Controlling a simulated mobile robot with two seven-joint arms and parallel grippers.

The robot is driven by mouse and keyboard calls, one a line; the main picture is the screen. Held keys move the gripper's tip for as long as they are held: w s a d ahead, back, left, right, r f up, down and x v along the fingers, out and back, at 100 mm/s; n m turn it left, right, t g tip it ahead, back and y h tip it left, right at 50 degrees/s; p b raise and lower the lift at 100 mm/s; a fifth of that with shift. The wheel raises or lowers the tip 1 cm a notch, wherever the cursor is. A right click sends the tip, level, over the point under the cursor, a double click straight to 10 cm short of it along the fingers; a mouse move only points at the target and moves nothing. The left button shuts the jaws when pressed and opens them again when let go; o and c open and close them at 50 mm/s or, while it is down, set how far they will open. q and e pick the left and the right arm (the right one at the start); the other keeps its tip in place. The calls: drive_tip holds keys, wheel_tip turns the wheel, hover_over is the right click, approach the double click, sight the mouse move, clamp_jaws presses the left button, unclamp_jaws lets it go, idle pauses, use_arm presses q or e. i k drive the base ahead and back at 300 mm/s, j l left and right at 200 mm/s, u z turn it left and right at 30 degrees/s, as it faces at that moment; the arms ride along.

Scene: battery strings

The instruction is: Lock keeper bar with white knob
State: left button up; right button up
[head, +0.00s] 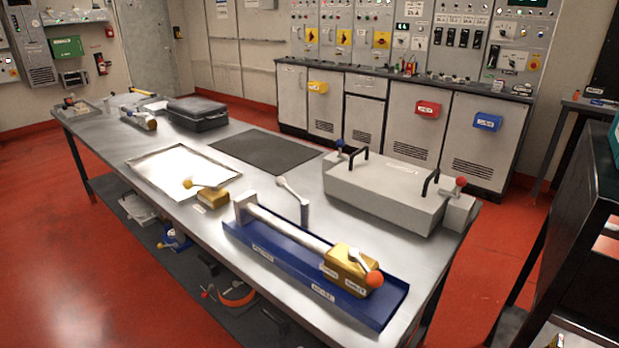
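A silver lever (293,193) with a pale, whitish knob (281,181) at its upper left end stands near the middle of the table, just behind the blue tray. Its lower end is a short upright post; I cannot tell whether it is locked. In the blue tray (265,254) lies a long silver bar (290,230), with a silver block (245,206) at its left end and a brass block (347,268) at its right. An orange-knobbed lever (366,267) sits on the brass block. Neither of my grippers is in view.
A grey case (385,190) with two black handles, a blue knob (339,143) and a red knob (461,181) stands at the right. A small brass block (213,199) with a yellow-knobbed lever, a silver tray (165,180) and a black mat (262,150) lie left.

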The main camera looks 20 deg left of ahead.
sight(280, 181)
drive_tip(key=j+z, duration=0.15)
drive_tip(key=j, duration=0.45)
drive_tip(key=j+z, duration=0.2)
drive_tip(key=j, duration=0.4)
drive_tip(key=j+z, duration=0.15)
drive_tip(key=j, duration=0.4)
drive_tip(key=k+j+z, duration=0.2)
drive_tip(key=j, duration=0.4)
drive_tip(key=j+z, duration=0.15)
drive_tip(key=j, duration=0.4)
drive_tip(key=k, duration=0.05)
